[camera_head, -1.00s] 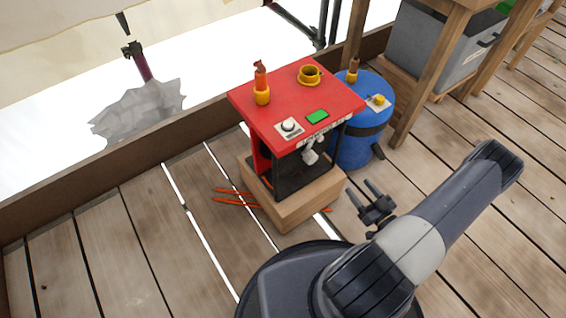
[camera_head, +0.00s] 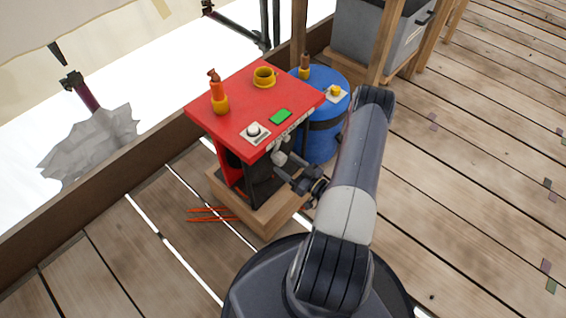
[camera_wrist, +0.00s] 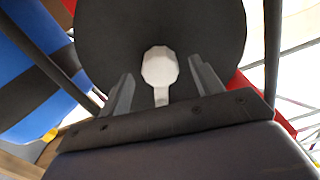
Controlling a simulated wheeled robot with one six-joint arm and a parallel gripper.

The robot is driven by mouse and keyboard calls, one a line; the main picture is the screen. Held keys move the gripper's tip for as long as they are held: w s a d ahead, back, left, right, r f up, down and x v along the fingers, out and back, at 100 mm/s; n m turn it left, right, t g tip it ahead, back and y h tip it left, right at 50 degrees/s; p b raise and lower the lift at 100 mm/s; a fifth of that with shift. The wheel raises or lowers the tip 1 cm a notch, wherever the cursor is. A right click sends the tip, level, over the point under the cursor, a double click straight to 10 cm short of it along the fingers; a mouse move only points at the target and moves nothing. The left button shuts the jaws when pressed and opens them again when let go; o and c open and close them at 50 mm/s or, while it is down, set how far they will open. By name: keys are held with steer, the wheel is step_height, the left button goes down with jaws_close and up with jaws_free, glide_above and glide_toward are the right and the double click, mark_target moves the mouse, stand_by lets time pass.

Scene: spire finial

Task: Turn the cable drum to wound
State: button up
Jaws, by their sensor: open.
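The cable drum (camera_wrist: 105,35) is a large dark disc in the wrist view. A pale faceted knob (camera_wrist: 160,66) with a short stem stands out from it. In the head view the white knob (camera_head: 279,157) sits under the red top (camera_head: 250,95) of the stand. My gripper (camera_head: 287,169) is in front of the drum. In the wrist view its two fingers (camera_wrist: 161,75) are spread, one on each side of the knob, with visible gaps. Contact cannot be made out. Most of the drum is hidden in the head view.
A blue barrel (camera_head: 318,140) stands right behind the stand. On the red top are a white button plate (camera_head: 254,132), a green patch (camera_head: 281,116), a yellow ring (camera_head: 264,76) and an orange-yellow piece (camera_head: 219,92). Orange strips (camera_head: 210,215) lie on the planks at left.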

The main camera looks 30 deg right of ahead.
steer(key=shift+x, duration=1.35)
steer(key=shift+c, duration=0.5)
jaws_close()
steer(key=shift+b, duration=0.3)
